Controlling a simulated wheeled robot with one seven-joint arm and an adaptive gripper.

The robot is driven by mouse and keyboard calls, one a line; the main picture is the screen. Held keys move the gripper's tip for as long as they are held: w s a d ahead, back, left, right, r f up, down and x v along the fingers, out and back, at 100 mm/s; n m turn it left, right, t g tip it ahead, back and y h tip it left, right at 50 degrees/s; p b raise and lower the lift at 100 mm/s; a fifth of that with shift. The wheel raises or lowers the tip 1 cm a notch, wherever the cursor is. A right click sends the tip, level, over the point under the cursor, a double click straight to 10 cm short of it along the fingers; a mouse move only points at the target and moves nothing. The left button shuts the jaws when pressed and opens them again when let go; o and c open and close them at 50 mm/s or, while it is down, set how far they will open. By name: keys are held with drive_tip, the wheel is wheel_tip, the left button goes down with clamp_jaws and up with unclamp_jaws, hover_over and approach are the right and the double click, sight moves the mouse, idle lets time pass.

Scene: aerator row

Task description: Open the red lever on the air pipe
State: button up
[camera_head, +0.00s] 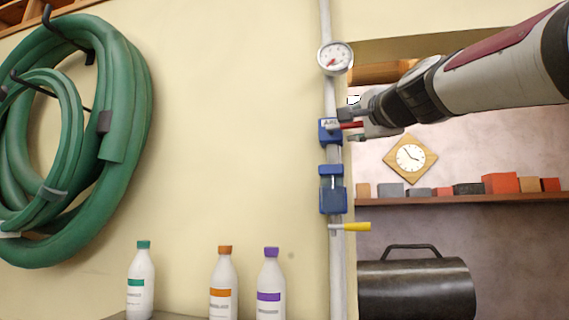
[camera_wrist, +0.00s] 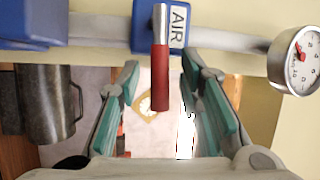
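The red lever (camera_head: 351,125) sits on a blue valve block (camera_head: 325,131) on the vertical air pipe (camera_head: 326,100), below the gauge. It points right, crosswise to the pipe, and my gripper partly hides it. In the wrist view the lever (camera_wrist: 160,78) has a metal root and a red grip, beside a label reading AIR (camera_wrist: 177,26). My gripper (camera_head: 353,124) is at the lever from the right. In the wrist view my gripper (camera_wrist: 160,64) is open, one finger on each side of the lever, with a visible gap on both sides.
A round gauge (camera_head: 335,58) is above the valve. Another blue fitting (camera_head: 333,200) and a yellow lever (camera_head: 356,227) are below it on the pipe. A shelf (camera_head: 470,199) with small blocks and a dark metal canister (camera_head: 416,288) are right. A green hose (camera_head: 130,100) hangs left.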

drive_tip(key=shift+c, duration=0.3)
clamp_jaws()
drive_tip(key=r+n+g+p, duration=0.1)
drive_tip(key=n+p, duration=0.1)
drive_tip(key=p, duration=0.1)
drive_tip(key=shift+r+p, duration=0.15)
drive_tip(key=shift+p, duration=0.15)
drive_tip(key=n+p, duration=0.2)
drive_tip(key=p, duration=0.1)
drive_tip(key=shift+a+r+g, duration=0.25)
drive_tip(key=shift+r+g, duration=0.15)
drive_tip(key=shift+w+n+p, duration=0.1)
drive_tip(key=shift+n+p, duration=0.3)
drive_tip(key=shift+p, duration=0.05)
drive_tip(key=shift+f, duration=0.1)
